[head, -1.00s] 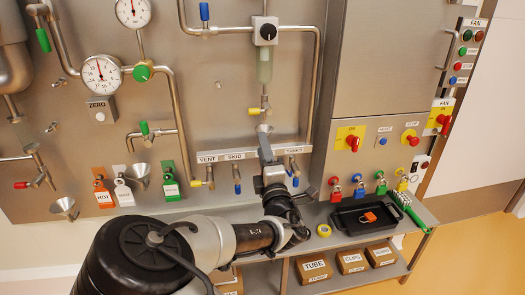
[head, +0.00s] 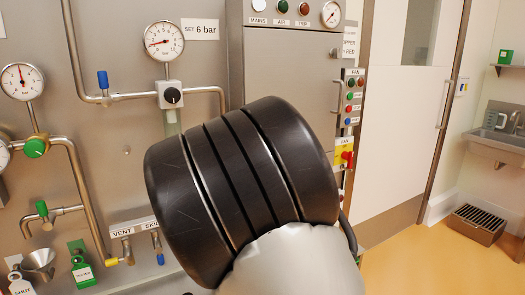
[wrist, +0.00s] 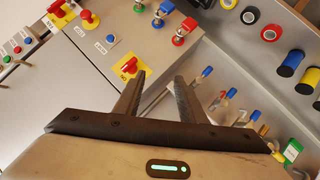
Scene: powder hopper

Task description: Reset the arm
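My gripper (wrist: 161,75) shows in the wrist view with its two dark fingers apart and nothing between them, so it is open. It points toward the grey panel and cabinet front, and a red switch on a yellow plate (wrist: 128,67) shows just left of its fingertips. In the head view my gripper is not seen. A large black joint of my arm and a pale link fill the middle of that view, folded up close to the camera, hiding part of the panel and cabinet.
Open floor (head: 415,262) lies at right, before a sink (head: 495,140).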

